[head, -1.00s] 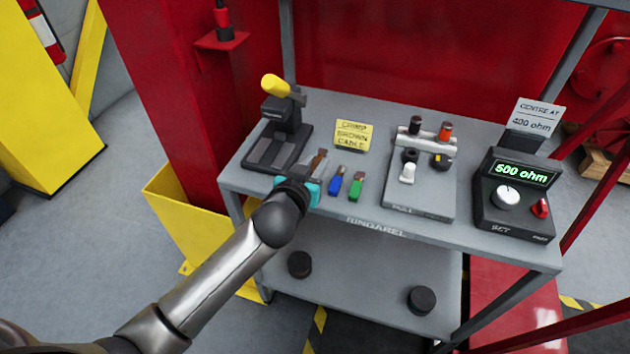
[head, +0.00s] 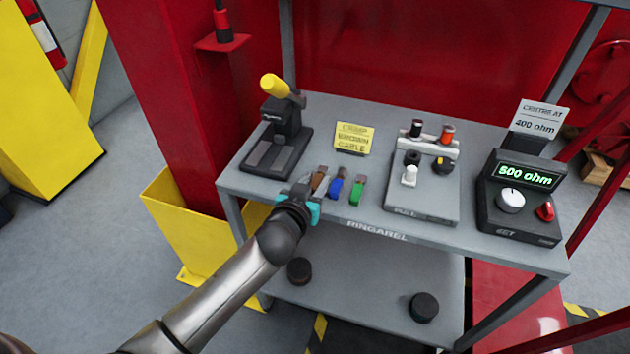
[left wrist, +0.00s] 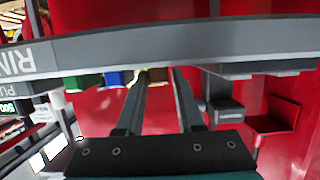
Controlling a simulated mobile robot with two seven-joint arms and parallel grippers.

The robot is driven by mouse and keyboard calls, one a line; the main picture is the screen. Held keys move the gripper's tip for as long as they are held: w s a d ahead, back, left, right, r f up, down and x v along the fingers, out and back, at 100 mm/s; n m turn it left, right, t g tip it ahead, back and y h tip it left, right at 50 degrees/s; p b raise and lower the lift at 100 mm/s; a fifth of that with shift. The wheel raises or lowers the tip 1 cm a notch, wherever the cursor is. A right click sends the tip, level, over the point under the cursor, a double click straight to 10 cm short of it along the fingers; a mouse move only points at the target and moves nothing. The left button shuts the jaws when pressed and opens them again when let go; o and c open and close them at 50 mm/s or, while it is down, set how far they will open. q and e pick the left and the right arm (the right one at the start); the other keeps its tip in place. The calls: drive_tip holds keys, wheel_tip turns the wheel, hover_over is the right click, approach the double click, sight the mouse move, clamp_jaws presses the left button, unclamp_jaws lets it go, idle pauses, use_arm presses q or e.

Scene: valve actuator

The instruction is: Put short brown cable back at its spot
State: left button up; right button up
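The short brown cable (head: 319,183) lies near the shelf's front edge, just left of a blue cable (head: 336,188) and a green cable (head: 356,191). My left gripper (head: 302,192) is at the front edge, close to the brown cable's left side. In the left wrist view, its two fingers (left wrist: 160,82) stand apart. A small brown end (left wrist: 158,74) shows between the fingertips, partly hidden by the shelf edge; contact cannot be told. The blue cable (left wrist: 115,78) is left of the fingers there. My right gripper is not in view.
A yellow sign reading "CRIMP BROWN CABLE" (head: 354,138) stands behind the cables. A black crimp tool with a yellow handle (head: 283,130) is at left. A pull tester (head: 424,196) and a meter (head: 520,205) reading 500 ohm stand at right.

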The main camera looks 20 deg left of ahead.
use_arm(q)
drive_tip(key=shift+r, duration=0.25)
drive_tip(key=p+v, duration=0.2)
drive_tip(key=v, duration=1)
drive_tip(key=s+a+f+m+g, duration=0.1)
drive_tip(key=s+f+g, duration=0.35)
drive_tip(key=f, duration=0.95)
drive_tip(key=s+a+f+g, duration=0.25)
drive_tip(key=s+f, duration=0.35)
drive_tip(key=f, duration=0.7)
drive_tip(key=s+f+g, duration=0.2)
drive_tip(key=s+f, duration=0.3)
drive_tip(key=s, duration=0.3)
drive_tip(key=s+f+g, duration=0.2)
drive_tip(key=s+f, duration=0.3)
drive_tip(key=s, duration=0.3)
drive_tip(key=s+f+m+g, duration=0.1)
drive_tip(key=s+f+g, duration=0.1)
drive_tip(key=s+f, duration=0.3)
drive_tip(key=s, duration=0.4)
drive_tip(key=shift+a+g+y, duration=0.15)
drive_tip(key=shift+g+y, duration=0.15)
